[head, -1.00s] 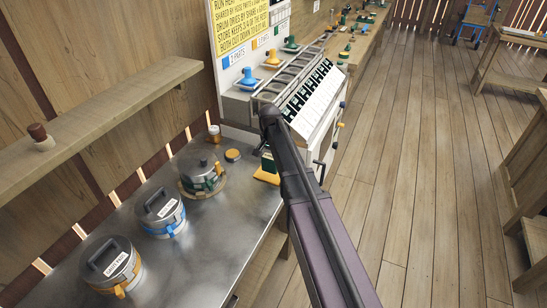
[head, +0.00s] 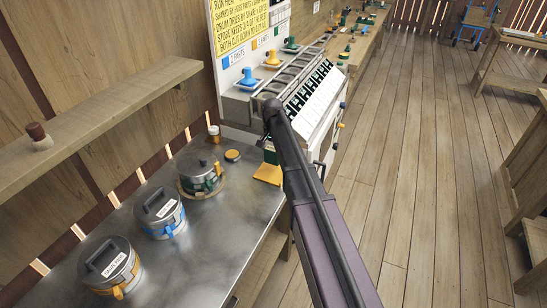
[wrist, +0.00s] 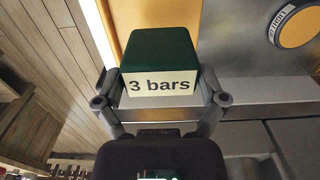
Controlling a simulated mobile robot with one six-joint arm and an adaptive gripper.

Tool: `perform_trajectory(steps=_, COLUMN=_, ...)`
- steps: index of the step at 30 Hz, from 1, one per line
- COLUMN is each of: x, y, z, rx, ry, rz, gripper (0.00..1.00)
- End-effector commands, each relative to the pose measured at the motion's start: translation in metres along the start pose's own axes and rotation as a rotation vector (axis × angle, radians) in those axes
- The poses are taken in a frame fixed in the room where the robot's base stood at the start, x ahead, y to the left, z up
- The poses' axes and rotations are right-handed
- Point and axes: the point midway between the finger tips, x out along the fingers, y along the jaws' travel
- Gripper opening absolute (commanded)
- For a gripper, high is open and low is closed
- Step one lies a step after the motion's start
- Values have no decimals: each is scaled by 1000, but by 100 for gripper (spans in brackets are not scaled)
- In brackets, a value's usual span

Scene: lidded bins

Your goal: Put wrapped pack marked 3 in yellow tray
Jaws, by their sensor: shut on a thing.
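The wrapped pack is dark green with a white label reading "3 bars" (wrist: 160,85). It sits between the two fingers of my gripper (wrist: 160,92) in the wrist view, and the fingers are shut on its sides. In the head view a bit of the green pack (head: 271,157) shows beside my arm, which hides most of the gripper. The yellow tray (head: 267,175) lies at the right edge of the metal counter, just below the pack in the picture. In the wrist view the yellow tray (wrist: 150,12) shows behind the pack; the gap between them is unclear.
Lidded bins stand on the counter: one with green latches (head: 201,176), one blue (head: 160,213), one orange (head: 110,266). A round yellow-topped disc (head: 233,155) lies near the tray. A rack of slots (head: 300,85) stands behind. Open floor lies to the right.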

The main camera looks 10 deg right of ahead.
Motion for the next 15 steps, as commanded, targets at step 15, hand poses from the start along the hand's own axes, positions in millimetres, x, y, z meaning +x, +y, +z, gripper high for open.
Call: perform_trajectory(steps=15, x=32, y=0, z=2, rx=-1, ry=0, rz=0, gripper=43)
